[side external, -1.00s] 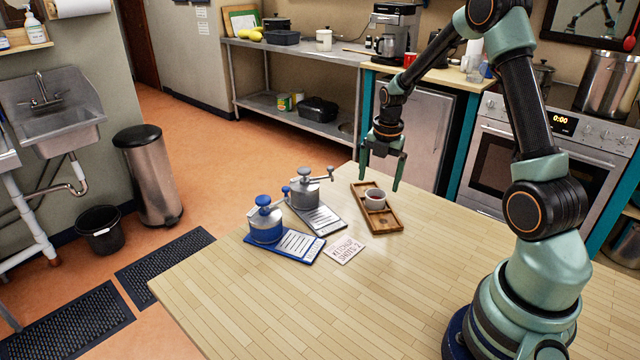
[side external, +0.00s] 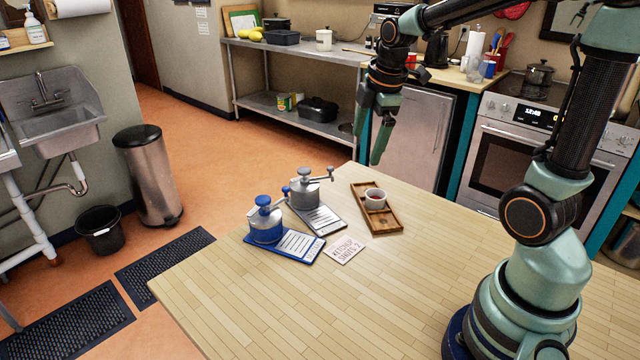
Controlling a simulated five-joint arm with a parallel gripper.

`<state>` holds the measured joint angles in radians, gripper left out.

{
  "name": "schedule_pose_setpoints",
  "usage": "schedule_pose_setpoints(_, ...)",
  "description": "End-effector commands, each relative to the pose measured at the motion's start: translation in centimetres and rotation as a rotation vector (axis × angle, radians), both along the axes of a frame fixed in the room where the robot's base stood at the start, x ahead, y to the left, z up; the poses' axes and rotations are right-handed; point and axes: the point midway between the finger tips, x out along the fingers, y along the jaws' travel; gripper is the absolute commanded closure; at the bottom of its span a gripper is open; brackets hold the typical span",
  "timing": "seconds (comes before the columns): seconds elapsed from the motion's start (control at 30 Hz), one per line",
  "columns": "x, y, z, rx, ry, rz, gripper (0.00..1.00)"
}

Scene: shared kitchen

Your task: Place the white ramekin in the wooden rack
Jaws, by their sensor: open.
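The white ramekin (side external: 375,201) with red content stands upright in the wooden rack (side external: 386,224), about the middle of its length. The rack lies on the wooden table near its far edge. My gripper (side external: 368,147) is open and empty, up above and beyond the rack, clear of the ramekin. Its fingers point down and nothing is between them.
The front of the table (side external: 290,305) is clear.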

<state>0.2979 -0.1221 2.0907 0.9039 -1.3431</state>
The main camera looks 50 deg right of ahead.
Motion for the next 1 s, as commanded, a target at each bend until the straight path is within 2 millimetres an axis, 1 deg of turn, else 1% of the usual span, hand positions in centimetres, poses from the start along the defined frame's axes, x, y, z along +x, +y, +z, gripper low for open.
schedule_pose_setpoints(0.03,-0.7,1.5,0.9,0.026,-0.037,-0.084,0.01)
schedule_pose_setpoints(0.2,-3.1,5.7,2.4,0.151,-0.137,-0.405,0.01)
schedule_pose_setpoints(0.3,-4.6,7.7,2.8,0.239,-0.187,-0.585,0.01)
schedule_pose_setpoints(0.43,-6.2,9.6,3.0,0.346,-0.228,-0.776,0.01)
schedule_pose_setpoints(0.53,-7.0,10.5,2.9,0.406,-0.245,-0.876,0.01)
schedule_pose_setpoints(0.67,-7.5,11.0,2.9,0.447,-0.253,-0.946,0.01)
schedule_pose_setpoints(1.0,-7.6,11.1,2.8,0.454,-0.252,-0.959,0.01)
